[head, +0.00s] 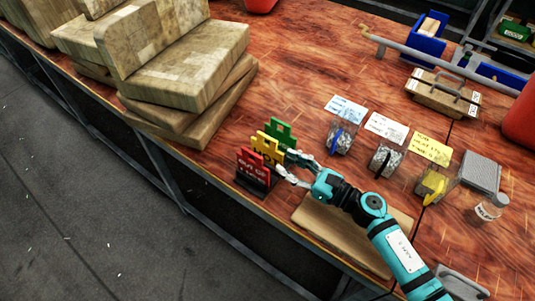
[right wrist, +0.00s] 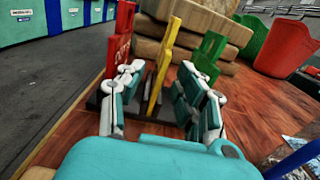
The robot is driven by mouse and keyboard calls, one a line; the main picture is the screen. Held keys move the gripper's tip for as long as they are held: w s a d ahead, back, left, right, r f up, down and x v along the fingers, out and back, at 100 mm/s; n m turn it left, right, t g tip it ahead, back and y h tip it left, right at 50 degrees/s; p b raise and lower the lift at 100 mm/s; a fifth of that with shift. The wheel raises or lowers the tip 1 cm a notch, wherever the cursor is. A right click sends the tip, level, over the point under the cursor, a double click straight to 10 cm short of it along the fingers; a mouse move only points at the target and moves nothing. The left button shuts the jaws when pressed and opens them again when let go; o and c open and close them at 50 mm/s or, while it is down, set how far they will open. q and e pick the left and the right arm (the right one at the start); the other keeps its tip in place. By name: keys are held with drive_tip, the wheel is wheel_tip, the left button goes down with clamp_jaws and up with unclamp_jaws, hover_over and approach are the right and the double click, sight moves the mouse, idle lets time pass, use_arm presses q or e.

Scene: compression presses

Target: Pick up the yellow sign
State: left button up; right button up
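The yellow sign (head: 267,145) stands in a black holder (head: 252,185) near the table's front edge, between a red sign (head: 252,164) and a green sign (head: 279,134). My right gripper (head: 291,168) is open, its two fingers spread at the row of signs. In the right wrist view the yellow sign (right wrist: 163,65) stands upright between the fingers of the gripper (right wrist: 162,85), with a gap on both sides. The left finger is close to the red sign (right wrist: 122,40), the right finger close to the green sign (right wrist: 208,55). My left gripper is not in view.
Stacked wooden blocks (head: 190,70) stand behind the signs at the left. A wooden board (head: 345,235) lies below my right arm. Clear containers with notes (head: 388,127) stand to the right. The red table top (head: 285,65) is clear at the back middle.

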sight(267, 154)
drive_tip(key=shift+w+a+f+p, duration=0.35)
drive_tip(key=shift+w+a+f, duration=0.3)
drive_tip(key=shift+w+a, duration=0.1)
drive_tip(key=shift+a, duration=0.05)
drive_tip(key=shift+w+a, duration=0.4)
drive_tip(key=shift+a, duration=0.15)
drive_tip(key=p+x, duration=0.1)
drive_tip(key=x, duration=0.2)
drive_tip(key=shift+w+a, duration=0.15)
drive_tip(key=shift+a, duration=0.05)
drive_tip(key=shift+w+a, duration=0.15)
drive_tip(key=shift+a, duration=0.05)
drive_tip(key=shift+c, duration=0.4)
use_arm(q)
drive_tip(key=shift+w+d+r, duration=0.15)
drive_tip(key=shift+w+r, duration=0.15)
drive_tip(key=shift+r, duration=0.2)
drive_tip(key=shift+w+d+r, duration=0.1)
drive_tip(key=shift+w+r, duration=0.15)
drive_tip(key=shift+r, duration=0.2)
use_arm(e)
clamp_jaws()
